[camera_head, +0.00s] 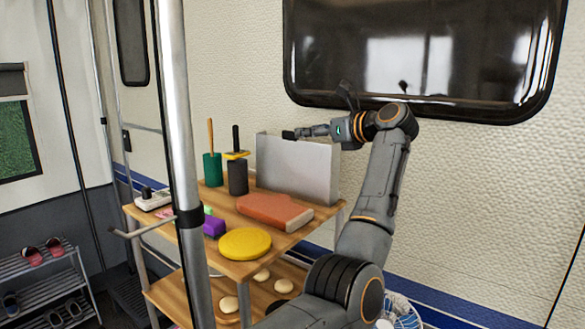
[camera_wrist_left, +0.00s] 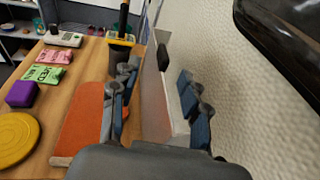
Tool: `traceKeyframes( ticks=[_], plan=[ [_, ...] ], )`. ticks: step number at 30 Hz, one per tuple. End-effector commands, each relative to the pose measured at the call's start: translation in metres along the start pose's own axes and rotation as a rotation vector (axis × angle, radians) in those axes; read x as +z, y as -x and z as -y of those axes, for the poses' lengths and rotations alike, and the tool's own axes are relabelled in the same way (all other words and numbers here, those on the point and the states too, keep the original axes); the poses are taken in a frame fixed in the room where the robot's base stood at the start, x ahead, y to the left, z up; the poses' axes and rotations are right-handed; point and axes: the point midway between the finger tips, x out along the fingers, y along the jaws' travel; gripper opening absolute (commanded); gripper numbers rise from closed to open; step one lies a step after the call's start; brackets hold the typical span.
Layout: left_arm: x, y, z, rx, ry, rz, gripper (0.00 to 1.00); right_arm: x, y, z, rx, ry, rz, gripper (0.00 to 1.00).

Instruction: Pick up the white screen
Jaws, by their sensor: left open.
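The white screen (camera_head: 297,170) is an upright pale panel with a folded side. It stands at the wall side of the wooden cart's top shelf (camera_head: 228,212). My left gripper (camera_head: 318,115) is at the screen's upper right edge, with its fingers spread wide. In the left wrist view, the screen (camera_wrist_left: 153,103) runs between the two open fingers of my left gripper (camera_wrist_left: 157,74), one on each side. I cannot tell whether either finger touches it. The screen's far face is mostly hidden. My right gripper is not in view.
A red-brown block (camera_head: 275,209), yellow disc (camera_head: 245,243), purple block (camera_head: 214,227), dark grey holder (camera_head: 237,176) and green holder (camera_head: 212,168) stand on the shelf in front of the screen. A wall and dark window (camera_head: 420,50) are close behind. A metal pole (camera_head: 174,100) stands left.

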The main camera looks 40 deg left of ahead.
Motion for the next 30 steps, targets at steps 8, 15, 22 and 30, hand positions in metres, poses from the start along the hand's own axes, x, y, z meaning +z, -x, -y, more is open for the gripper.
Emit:
traceKeyframes(
  ticks=[8, 15, 22, 30],
  plan=[
    [0.001, -0.028, 0.001, 0.000, -0.001, 0.000, 0.46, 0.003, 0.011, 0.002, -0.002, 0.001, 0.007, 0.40],
    [0.005, -0.058, 0.002, 0.003, -0.004, 0.002, 0.46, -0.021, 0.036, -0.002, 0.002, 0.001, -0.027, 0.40],
    [0.000, -0.078, 0.003, 0.000, -0.002, 0.000, 0.46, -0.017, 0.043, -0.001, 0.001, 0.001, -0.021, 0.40],
    [-0.001, -0.079, 0.003, -0.001, 0.000, 0.000, 0.34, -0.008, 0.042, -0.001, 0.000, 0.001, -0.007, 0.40]
  ],
)
